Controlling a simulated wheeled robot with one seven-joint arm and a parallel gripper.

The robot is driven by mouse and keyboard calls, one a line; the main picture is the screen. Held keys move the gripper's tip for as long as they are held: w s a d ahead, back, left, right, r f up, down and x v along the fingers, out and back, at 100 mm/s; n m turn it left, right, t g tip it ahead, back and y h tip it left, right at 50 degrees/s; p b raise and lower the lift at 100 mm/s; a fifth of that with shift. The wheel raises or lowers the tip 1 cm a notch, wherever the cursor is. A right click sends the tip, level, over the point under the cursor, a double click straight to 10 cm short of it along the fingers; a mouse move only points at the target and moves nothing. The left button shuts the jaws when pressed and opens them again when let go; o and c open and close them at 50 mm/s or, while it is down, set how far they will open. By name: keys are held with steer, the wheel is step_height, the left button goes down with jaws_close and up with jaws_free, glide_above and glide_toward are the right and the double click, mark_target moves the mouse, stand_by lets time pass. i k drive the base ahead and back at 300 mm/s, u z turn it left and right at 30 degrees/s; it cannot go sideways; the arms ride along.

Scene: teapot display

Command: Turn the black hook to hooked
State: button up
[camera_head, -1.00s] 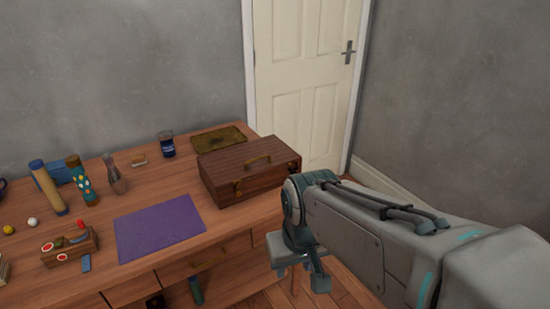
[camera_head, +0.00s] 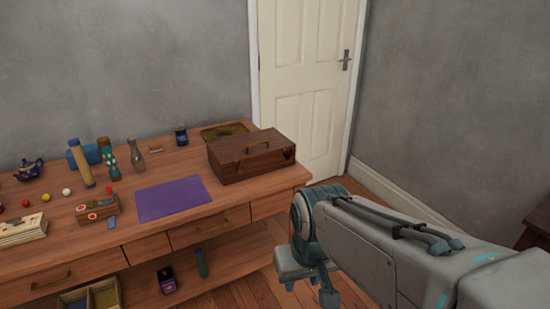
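A dark wooden box (camera_head: 236,172) with a brass handle on its lid stands shut at the right end of the desk. A small dark fitting (camera_head: 288,155) shows at the right of its front face. It may be the black hook, but it is too small to tell its shape or position. My gripper (camera_head: 308,285) hangs in front of the desk's right end, lower than and apart from the box. My own arm partly hides it, and its finger opening cannot be made out. I see nothing held in it.
The desk holds a purple mat (camera_head: 170,199), a teapot (camera_head: 29,170), bottles, small balls and a wooden block with buttons (camera_head: 97,208). Below are drawers and a shelf with a divided tray (camera_head: 90,297). A white door (camera_head: 305,90) stands behind.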

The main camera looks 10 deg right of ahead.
mark_target(287, 156)
steer(key=u, duration=0.3)
steer(key=i, duration=1.25)
steer(key=u, duration=0.05)
